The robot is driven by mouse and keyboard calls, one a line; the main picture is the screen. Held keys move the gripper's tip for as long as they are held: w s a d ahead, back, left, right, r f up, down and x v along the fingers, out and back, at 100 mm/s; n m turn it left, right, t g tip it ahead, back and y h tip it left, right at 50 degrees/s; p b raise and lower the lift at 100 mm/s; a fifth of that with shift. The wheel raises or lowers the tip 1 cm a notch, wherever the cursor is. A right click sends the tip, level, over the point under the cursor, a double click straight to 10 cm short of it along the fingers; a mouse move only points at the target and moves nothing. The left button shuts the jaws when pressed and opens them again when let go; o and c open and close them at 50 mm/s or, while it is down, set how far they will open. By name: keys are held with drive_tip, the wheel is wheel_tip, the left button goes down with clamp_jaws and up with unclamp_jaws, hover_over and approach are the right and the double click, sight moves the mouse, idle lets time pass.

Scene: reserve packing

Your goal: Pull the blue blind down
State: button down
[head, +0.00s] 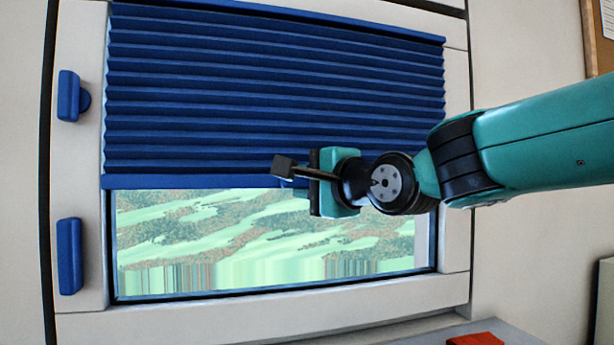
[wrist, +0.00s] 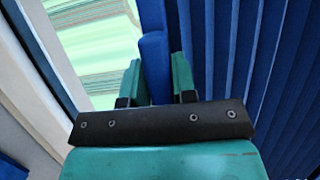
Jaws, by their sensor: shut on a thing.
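The blue pleated blind (head: 250,90) covers the upper part of the window in the head view, its pleats spread out. Its straight bottom rail (head: 190,182) lies level, a little below the middle of the window. My gripper (head: 318,182) is at this rail, right of its middle; my own wrist hides the fingertips there. The blind's pleats (wrist: 240,50) show to the right.
Below the rail, the bare window pane (head: 250,240) shows a green and brown view. Blue handles (head: 69,95) (head: 70,256) sit on the pale frame (head: 85,200) at left. A red-orange thing (head: 475,339) lies on a grey surface at bottom right.

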wheel_tip(320, 180, down, 20)
drive_tip(key=b, duration=1.3)
drive_tip(key=shift+r+b, duration=0.25)
drive_tip(key=shift+b, duration=0.15)
drive_tip(key=c, duration=1)
unclamp_jaws()
drive_tip(key=shift+o, duration=0.2)
drive_tip(key=p+v, duration=0.5)
drive_tip(key=v, duration=1.2)
drive_tip(key=shift+s+p, duration=0.2)
drive_tip(key=shift+p, duration=0.15)
drive_tip(key=shift+d, duration=0.1)
